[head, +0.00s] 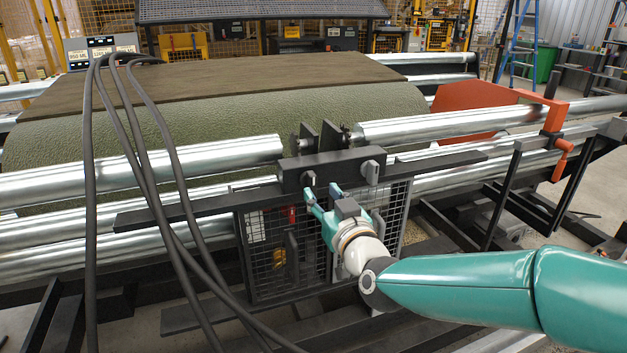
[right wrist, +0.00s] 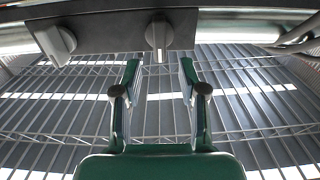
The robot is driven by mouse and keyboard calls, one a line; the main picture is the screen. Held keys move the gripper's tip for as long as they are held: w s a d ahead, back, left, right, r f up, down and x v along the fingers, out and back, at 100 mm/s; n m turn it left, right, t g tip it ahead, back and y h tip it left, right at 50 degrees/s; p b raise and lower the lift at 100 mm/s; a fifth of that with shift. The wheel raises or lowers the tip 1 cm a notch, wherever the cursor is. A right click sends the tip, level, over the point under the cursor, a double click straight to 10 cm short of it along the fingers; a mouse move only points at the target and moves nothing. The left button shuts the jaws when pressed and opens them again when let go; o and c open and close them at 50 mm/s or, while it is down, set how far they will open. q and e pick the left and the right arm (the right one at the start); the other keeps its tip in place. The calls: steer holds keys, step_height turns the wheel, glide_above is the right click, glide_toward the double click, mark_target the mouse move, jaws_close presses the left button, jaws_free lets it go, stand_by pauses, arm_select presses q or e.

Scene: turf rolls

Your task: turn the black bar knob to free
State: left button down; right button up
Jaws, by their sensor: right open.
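Two bar knobs sit on the front of a dark control block (head: 330,166) at the middle of the rollers. A second knob (right wrist: 55,42) at upper left is tilted. No contact shows. My left gripper is out of view.
Metal rollers (head: 430,127) run along both sides of the block, with green turf (head: 220,115) behind. A mesh guard (head: 270,250) stands below the block. Black hoses (head: 150,180) hang at left. An orange clamp (head: 557,130) is at right.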

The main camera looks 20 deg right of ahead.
mark_target(314, 182)
steer(key=w, duration=0.5)
steer(key=shift+w+a+p, duration=0.1)
steer(key=shift+w+p, duration=0.3)
jaws_close()
